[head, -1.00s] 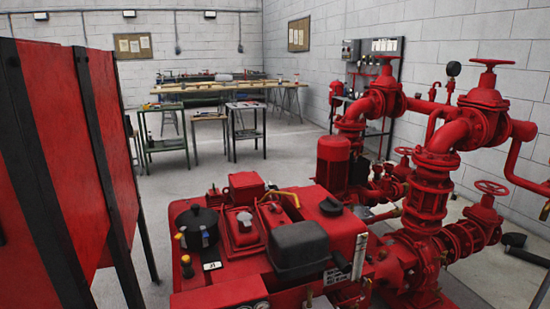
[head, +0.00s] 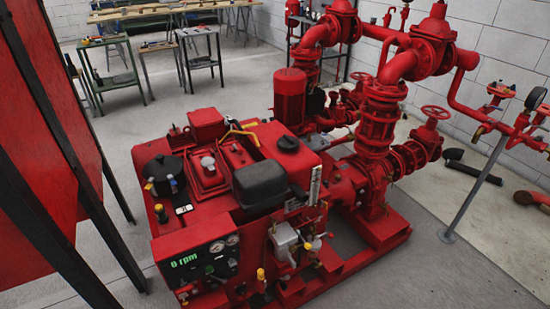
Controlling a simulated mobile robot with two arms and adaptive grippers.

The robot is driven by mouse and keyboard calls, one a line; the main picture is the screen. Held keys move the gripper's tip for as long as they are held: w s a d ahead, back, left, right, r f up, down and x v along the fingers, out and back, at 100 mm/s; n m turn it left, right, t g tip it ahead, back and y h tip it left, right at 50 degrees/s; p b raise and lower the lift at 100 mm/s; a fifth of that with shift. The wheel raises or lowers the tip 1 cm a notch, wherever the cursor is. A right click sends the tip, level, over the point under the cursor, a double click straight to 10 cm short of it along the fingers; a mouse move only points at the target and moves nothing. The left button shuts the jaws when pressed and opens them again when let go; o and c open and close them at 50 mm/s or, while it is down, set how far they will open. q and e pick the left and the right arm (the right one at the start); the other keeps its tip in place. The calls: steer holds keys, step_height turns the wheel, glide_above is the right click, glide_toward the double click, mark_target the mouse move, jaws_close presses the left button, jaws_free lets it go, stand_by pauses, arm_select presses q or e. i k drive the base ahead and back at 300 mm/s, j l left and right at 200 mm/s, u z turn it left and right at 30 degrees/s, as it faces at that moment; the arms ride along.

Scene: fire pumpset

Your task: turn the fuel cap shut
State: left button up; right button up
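The red pumpset engine (head: 225,200) stands in the middle of the head view. A round black cap (head: 288,143) sits on top of the red box-shaped tank at its back right; it looks like the fuel cap. At this size I cannot tell whether it is fully turned shut. Another larger black round part (head: 163,167) with yellow-topped fittings is at the engine's left end. Neither of my grippers is in view.
A control panel (head: 203,263) reading "0 rpm" is on the engine's front. Red pipes and valves (head: 380,115) rise to the right. Tall red panels (head: 45,130) with black frames stand close at left. Grey floor is free at front right. Worktables (head: 110,60) stand behind.

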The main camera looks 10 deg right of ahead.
mark_target(286, 143)
steer(key=i+l+u, duration=0.2)
steer(key=l+u, duration=0.25)
steer(key=l, duration=0.15)
steer(key=l+u, duration=0.2)
steer(key=l, duration=0.15)
steer(key=i, duration=0.05)
